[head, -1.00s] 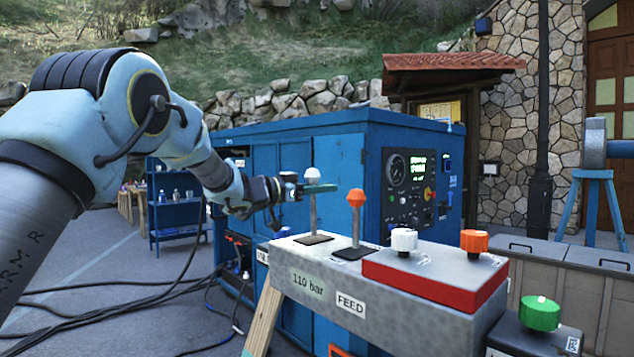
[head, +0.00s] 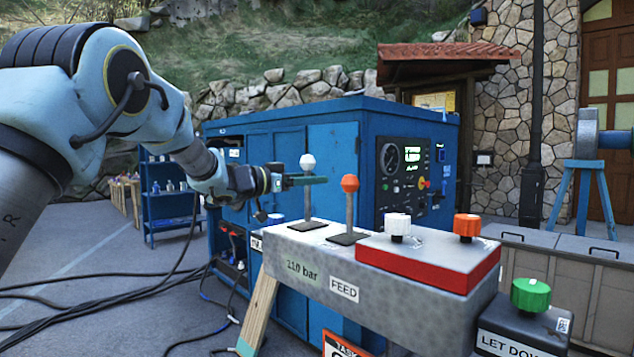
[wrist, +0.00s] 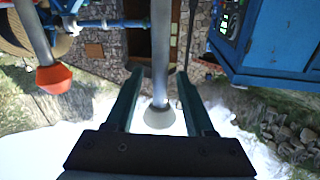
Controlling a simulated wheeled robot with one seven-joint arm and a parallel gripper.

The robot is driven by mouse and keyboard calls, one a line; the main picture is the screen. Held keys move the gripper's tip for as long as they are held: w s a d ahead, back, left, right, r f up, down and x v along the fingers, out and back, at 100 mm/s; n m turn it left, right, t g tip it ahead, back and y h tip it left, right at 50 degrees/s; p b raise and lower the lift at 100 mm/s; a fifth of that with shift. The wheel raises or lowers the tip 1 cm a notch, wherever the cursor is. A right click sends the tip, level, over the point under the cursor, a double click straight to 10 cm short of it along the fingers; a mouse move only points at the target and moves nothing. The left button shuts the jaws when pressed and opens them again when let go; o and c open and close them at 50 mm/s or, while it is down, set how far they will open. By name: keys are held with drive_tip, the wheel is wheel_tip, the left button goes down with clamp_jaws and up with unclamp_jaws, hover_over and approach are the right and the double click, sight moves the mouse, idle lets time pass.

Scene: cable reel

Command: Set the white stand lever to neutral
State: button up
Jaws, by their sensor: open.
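The white-knobbed lever (head: 307,163) stands on the grey control stand (head: 400,288), roughly upright. It is the left one of two levers. My gripper (head: 316,181) is at the lever's upper shaft, just below the white knob. In the wrist view its two green fingers (wrist: 157,82) are open, one on each side of the shaft, with a gap on both sides. The pale knob (wrist: 160,117) shows there between the fingers, towards the palm.
An orange-knobbed lever (head: 350,184) stands close to the right. A red box (head: 425,262) with a white knob (head: 398,226) and an orange knob (head: 467,226) lies further right. A green knob (head: 531,294) is at the lower right. A blue power unit (head: 333,143) stands behind.

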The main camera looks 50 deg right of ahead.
drive_tip(key=b+v, duration=0.2)
drive_tip(key=v, duration=0.7)
drive_tip(key=shift+b, duration=0.4)
drive_tip(key=w+a+f+n+t+y, duration=0.1)
drive_tip(key=w+a+f+n+t, duration=0.25)
drive_tip(key=w+a+t, duration=0.35)
drive_tip(key=w+a+f+n+t+y, duration=0.2)
drive_tip(key=w+a+n+t, duration=0.3)
drive_tip(key=w+a, duration=0.3)
drive_tip(key=w+a+f+n+t+y, duration=0.1)
drive_tip(key=w+a+f+n+y, duration=0.2)
drive_tip(key=a, duration=0.4)
drive_tip(key=w+a+f+n+t+y, duration=0.1)
drive_tip(key=w+a+f+n+y, duration=0.1)
drive_tip(key=a+f+y, duration=0.45)
drive_tip(key=s+a+f+n+g+y, duration=0.15)
drive_tip(key=s+a+f, duration=0.35)
drive_tip(key=a, duration=0.5)
drive_tip(key=s+a+f+n+g+y, duration=0.1)
drive_tip(key=s+a+f+n+y, duration=0.25)
drive_tip(key=a, duration=0.65)
drive_tip(key=s+a+f+n+g, duration=0.1)
drive_tip(key=s+a+f+g, duration=0.1)
drive_tip(key=s, duration=0.6)
drive_tip(key=s+a+f+n+g, duration=0.1)
drive_tip(key=s+a+f+g, duration=0.2)
drive_tip(key=s+a+f, duration=0.2)
drive_tip(key=s, duration=0.3)
drive_tip(key=shift+a+f, duration=0.2)
drive_tip(key=shift+f, duration=0.05)
